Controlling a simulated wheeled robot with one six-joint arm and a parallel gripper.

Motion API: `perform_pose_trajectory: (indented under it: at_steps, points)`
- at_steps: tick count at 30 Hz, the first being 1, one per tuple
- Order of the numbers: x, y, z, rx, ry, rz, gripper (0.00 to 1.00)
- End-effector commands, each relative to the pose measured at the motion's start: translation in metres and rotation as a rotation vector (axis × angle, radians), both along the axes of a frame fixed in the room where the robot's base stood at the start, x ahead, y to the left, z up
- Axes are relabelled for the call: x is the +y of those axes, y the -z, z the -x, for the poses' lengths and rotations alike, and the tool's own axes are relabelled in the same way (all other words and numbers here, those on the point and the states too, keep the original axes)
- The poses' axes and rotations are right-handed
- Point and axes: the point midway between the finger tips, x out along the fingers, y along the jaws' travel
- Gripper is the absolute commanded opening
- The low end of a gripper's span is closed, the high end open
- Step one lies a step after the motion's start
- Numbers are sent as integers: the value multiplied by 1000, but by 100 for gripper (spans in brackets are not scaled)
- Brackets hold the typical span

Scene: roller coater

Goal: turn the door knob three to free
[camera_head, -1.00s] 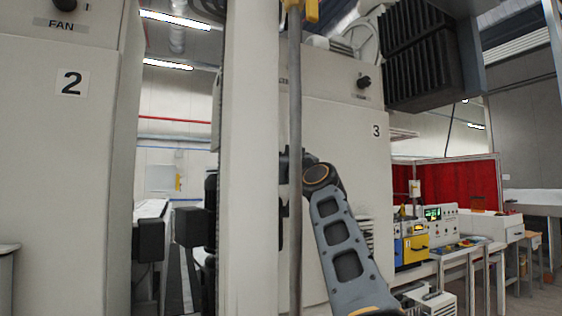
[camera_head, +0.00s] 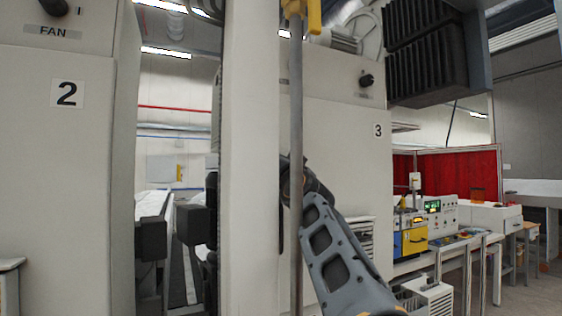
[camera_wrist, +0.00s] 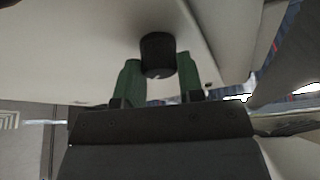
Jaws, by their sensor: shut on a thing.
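A black round knob (camera_wrist: 158,55) stands out from a pale panel (camera_wrist: 90,45) in the wrist view. My gripper (camera_wrist: 159,72) has green fingers, one on each side of the knob, and is shut on it. The exact contact is partly hard to see. In the head view, the cabinet marked 3 (camera_head: 340,130) stands behind my arm. My gripper and the knob it holds are hidden there behind the pale column and my arm. A separate black knob (camera_head: 366,80) sits high on cabinet 3.
The cabinet marked 2 (camera_head: 65,180) stands at the left. Dark blocks (camera_head: 192,225) sit in the gap between the cabinets. A bench with a yellow-fronted device (camera_head: 410,242) and a red curtain (camera_head: 460,175) are at the right. A dark ribbed block (camera_head: 425,55) hangs at the upper right.

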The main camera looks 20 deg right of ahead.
Motion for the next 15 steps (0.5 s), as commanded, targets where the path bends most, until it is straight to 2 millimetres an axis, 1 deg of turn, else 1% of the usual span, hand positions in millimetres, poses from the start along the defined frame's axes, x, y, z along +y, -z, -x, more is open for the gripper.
perform_pose_trajectory:
  at_steps: [10,11,15]
  points:
    - [0,1,0,0,0,-2,12]
    - [0,1,0,0,0,-2,37]
    - [0,0,0,0,1,-1,50]
